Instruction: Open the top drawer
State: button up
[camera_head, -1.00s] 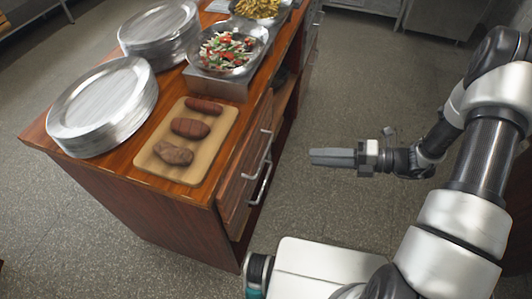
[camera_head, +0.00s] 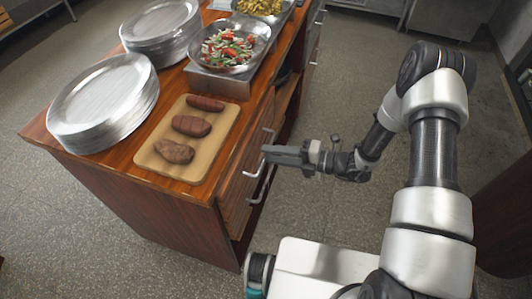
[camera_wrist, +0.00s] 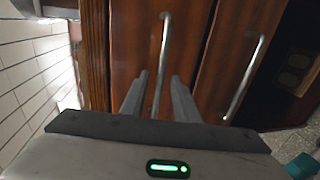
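The wooden cabinet has two drawers, each with a metal bar handle, and both look shut. The top drawer (camera_head: 239,162) lies just under the countertop. Its handle (camera_wrist: 166,40) runs lengthwise in the wrist view, between my two fingers. My gripper (camera_head: 267,154) is level with this handle in the head view, its fingers hiding part of it. In the wrist view my gripper (camera_wrist: 161,76) is open, with a gap beside the bar. I cannot tell how deep the bar sits between the fingers. The lower drawer's handle (camera_wrist: 245,75) is to the right there.
On the countertop (camera_head: 180,83) are stacked plates (camera_head: 103,105), a board (camera_head: 208,150) with several brown food pieces, and a salad bowl (camera_head: 229,63). The floor right of the cabinet is clear around my arm.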

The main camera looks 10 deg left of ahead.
jog(key=shift+x, duration=1.25)
grip_shut()
jog(key=shift+d, duration=0.1)
jog(key=f+v, duration=0.2)
jog(key=v, duration=0.8)
jog(key=d+f+b+v, duration=0.1)
jog(key=f+v, duration=0.1)
jog(key=v, duration=0.9)
jog(key=shift+s, duration=0.15)
jog(key=shift+f, duration=0.15)
